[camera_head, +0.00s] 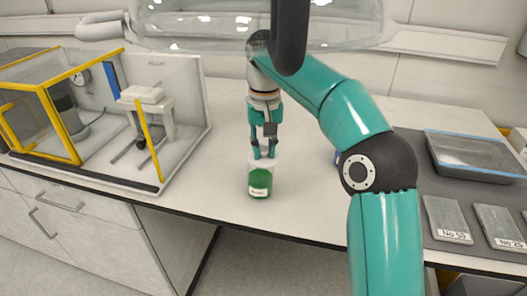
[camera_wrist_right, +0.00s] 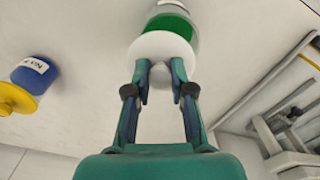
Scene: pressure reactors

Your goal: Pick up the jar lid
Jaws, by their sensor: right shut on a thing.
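A clear jar with green contents and a white label (camera_head: 260,184) stands on the pale bench top near its front edge. Its white lid (camera_wrist_right: 162,46) shows as a round disc with a knob in the right wrist view, in front of the green jar (camera_wrist_right: 174,22). My right gripper (camera_head: 264,155) points down over the jar. In the wrist view its fingertips (camera_wrist_right: 163,72) are closed on the lid's knob. I cannot tell whether the lid touches the jar or is slightly raised. My left gripper is not in view.
A blue jar with a yellow lid (camera_wrist_right: 28,80) stands on the bench, mostly hidden by my arm in the head view. A yellow-framed enclosure (camera_head: 60,100) is at left. A grey tray (camera_head: 475,155) and labelled plates (camera_head: 447,219) lie at right.

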